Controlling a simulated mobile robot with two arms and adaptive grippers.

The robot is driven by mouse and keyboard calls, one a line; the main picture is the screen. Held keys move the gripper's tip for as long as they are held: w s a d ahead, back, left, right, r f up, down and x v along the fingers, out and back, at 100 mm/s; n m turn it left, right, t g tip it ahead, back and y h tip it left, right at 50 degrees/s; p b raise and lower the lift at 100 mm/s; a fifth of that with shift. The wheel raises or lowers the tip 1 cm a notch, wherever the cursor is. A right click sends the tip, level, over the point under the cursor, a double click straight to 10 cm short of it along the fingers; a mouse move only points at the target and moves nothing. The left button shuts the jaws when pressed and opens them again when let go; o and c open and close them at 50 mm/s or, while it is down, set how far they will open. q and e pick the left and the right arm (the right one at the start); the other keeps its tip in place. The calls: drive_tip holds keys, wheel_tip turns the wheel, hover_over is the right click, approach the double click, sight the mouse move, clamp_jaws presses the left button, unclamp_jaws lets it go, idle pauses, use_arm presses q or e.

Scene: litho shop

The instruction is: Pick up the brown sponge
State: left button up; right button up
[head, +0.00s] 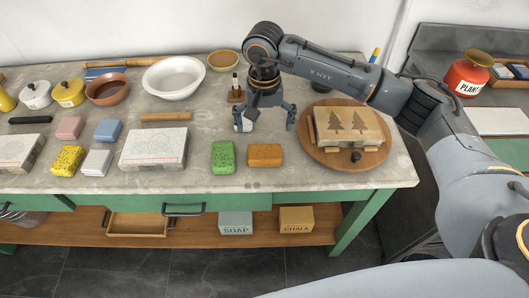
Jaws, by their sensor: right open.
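The brown sponge (265,155) lies flat near the front edge of the stone-topped table (320,184), just right of a green sponge (223,157). My right gripper (267,119) reaches in from the right and points down, behind and above the brown sponge. Its two fingers are spread apart and nothing shows between them. The brown sponge is fully visible and the gripper appears apart from it. My left gripper is not in view.
A round wooden board (389,160) with a tree-printed block (349,124) stands right of the brown sponge. A stone block (154,150), a yellow sponge (68,160) and a white bowl (174,78) lie left. The table's front strip is clear.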

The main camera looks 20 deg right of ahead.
hover_over(265, 151)
drive_tip(key=f, duration=0.4)
drive_tip(key=shift+w+f+p, duration=0.15)
drive_tip(key=shift+w+p, duration=0.2)
drive_tip(key=shift+s+f, duration=0.1)
drive_tip(key=shift+f, duration=0.15)
drive_tip(key=f, duration=0.1)
drive_tip(key=f+p, duration=0.1)
drive_tip(key=f, duration=0.1)
drive_tip(key=f+p, duration=0.1)
drive_tip(key=shift+s+f, duration=0.2)
drive_tip(key=shift+s, duration=0.1)
drive_tip(key=shift+f, duration=0.2)
drive_tip(key=c, duration=0.8)
drive_tip(key=shift+r, duration=0.15)
drive_tip(key=shift+c, duration=0.2)
